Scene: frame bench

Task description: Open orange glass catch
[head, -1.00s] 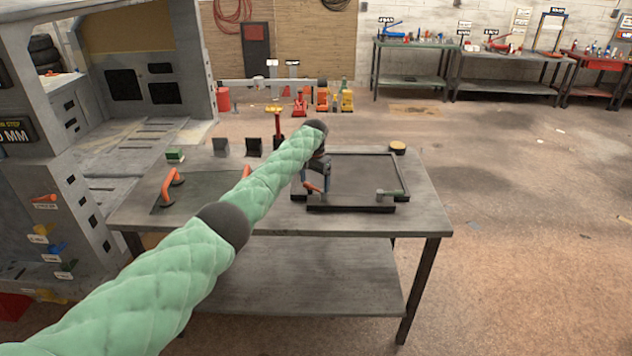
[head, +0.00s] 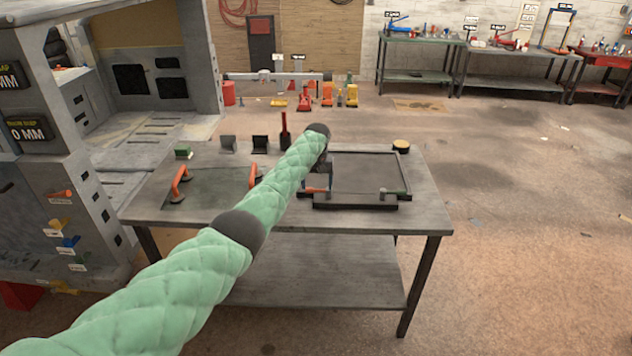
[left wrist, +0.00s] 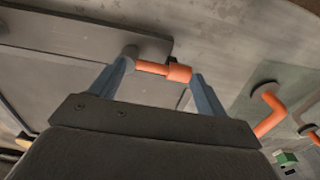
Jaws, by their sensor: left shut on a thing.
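The orange catch (head: 316,189) is a small orange lever at the near left corner of a dark frame (head: 356,205) on the bench. My left gripper (head: 318,181) comes down over it, partly hidden by my green-sleeved arm. In the left wrist view my left gripper (left wrist: 162,66) has its two blue-grey fingers at either end of the orange catch (left wrist: 178,73), shut on it. My right gripper is not in view.
A dark panel with orange handles (head: 179,184) lies left of the frame. Dark stands (head: 260,144) and a red tool (head: 285,132) stand behind. A yellow-topped round thing (head: 401,146) is at the back right. The bench's right end (head: 428,205) is clear.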

